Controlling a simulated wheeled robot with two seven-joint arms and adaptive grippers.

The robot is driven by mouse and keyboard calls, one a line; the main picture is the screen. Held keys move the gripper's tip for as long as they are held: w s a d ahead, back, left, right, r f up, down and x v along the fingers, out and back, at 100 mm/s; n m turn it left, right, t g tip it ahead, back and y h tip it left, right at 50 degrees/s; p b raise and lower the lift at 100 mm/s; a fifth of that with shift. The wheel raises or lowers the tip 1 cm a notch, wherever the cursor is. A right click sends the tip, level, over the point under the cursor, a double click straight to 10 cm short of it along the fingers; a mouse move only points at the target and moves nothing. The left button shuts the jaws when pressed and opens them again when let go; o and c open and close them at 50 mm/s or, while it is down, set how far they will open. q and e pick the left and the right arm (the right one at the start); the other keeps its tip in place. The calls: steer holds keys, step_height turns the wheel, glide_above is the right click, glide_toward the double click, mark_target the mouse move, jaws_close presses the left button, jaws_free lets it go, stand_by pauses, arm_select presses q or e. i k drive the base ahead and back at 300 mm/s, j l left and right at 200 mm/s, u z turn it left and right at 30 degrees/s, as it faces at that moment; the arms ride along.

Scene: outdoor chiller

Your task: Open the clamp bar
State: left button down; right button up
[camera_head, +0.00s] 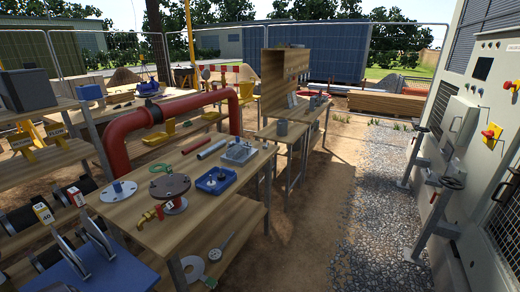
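I cannot single out a clamp bar for certain. At the right, a light grey cabinet (486,95) carries a raised grey box (460,118) with a dark grey bar-like handle (447,147) on its front edge; the handle looks shut against the box, but it is small. Below it, a dark handwheel (453,176) sits on grey pipework. Neither of my grippers is in view.
A gravel strip (375,215) and open dirt lie between table and cabinet.

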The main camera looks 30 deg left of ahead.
mark_target(243, 145)
steer(key=i+z, duration=0.2)
steer(key=i, duration=0.6)
steer(key=i+j+z, duration=0.1)
steer(key=i+z, duration=0.15)
steer(key=i, duration=0.55)
steer(key=i+u, duration=0.1)
steer(key=i, duration=1.25)
steer(key=u, duration=2.75)
